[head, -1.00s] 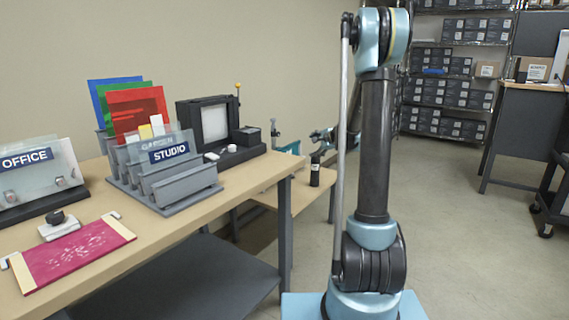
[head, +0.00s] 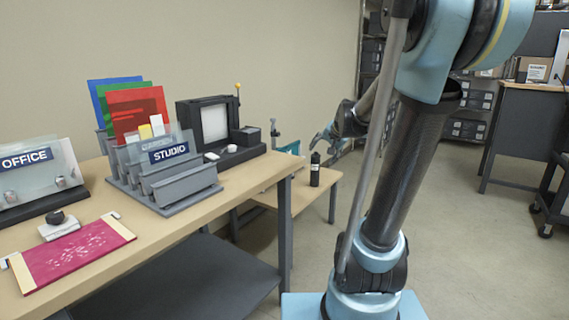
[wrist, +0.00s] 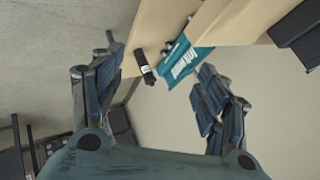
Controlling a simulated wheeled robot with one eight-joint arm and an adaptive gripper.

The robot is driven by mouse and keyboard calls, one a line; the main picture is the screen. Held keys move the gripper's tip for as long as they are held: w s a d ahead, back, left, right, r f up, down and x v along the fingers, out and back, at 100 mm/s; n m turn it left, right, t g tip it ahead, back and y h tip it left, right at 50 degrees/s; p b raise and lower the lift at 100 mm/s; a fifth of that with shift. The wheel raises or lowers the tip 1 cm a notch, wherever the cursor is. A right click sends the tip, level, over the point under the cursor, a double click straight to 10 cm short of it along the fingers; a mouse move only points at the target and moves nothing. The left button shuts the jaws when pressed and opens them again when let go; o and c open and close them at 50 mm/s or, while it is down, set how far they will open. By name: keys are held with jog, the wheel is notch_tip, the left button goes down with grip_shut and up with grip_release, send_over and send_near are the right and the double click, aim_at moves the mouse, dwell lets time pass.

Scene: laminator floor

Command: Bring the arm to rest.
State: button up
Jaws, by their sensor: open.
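My arm rises at the right of the head view, leaning right, its upper part large and close to the camera. My gripper (head: 324,143) shows beyond it, small, above and behind the small low table. In the wrist view my gripper (wrist: 160,76) has its two jointed fingers spread wide apart, with nothing held between them. A black bottle (head: 314,170) stands on the low table, apart from the fingers; it also shows in the wrist view (wrist: 145,68). My wrist is partly hidden behind my arm in the head view.
The wooden workbench (head: 235,183) at left bears a grey slotted rack (head: 188,187), a red panel (head: 75,254) and a black framed device (head: 213,125). Shelving (head: 472,125) stands behind; open floor lies right.

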jog(key=s+d+f+n+g+h, duration=0.1)
jog(key=s+d+f+n, duration=0.15)
jog(key=s, duration=0.65)
jog(key=s+d+f+n+h, duration=0.15)
jog(key=s+n, duration=0.25)
jog(key=s, duration=0.4)
jog(key=s+f+g, duration=0.5)
jog(key=s+f, duration=0.5)
jog(key=s, duration=0.5)
jog(key=shift+a+f, duration=0.2)
jog(key=shift+f, duration=0.15)
